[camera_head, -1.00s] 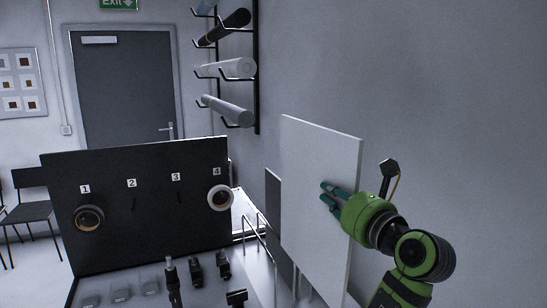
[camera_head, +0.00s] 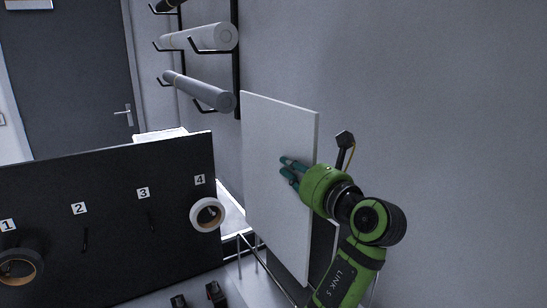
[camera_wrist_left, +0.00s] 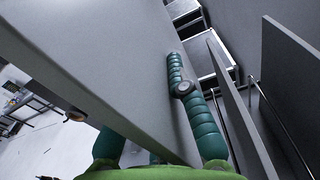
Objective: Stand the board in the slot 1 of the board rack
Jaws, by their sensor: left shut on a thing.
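A large pale board (camera_head: 268,165) stands upright in the head view, in front of the grey wall and to the right of the black panel. My left gripper (camera_head: 287,169) is shut on its right-hand part, with green fingers against its face. The left wrist view shows the board (camera_wrist_left: 105,55) between the fingers, one finger (camera_wrist_left: 197,105) along its right side. The board rack (camera_head: 256,252) shows as thin metal rods below and behind the board, mostly hidden. In the left wrist view its rods (camera_wrist_left: 286,132) run beside other boards. Slot 1 cannot be told apart. My right gripper is not in view.
A grey board (camera_wrist_left: 233,100) and another grey board (camera_wrist_left: 290,75) stand right of the held one in the left wrist view. A black panel (camera_head: 120,215) with numbered hooks and tape rolls stands at left. Rolls on a wall rack (camera_head: 200,92) hang behind.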

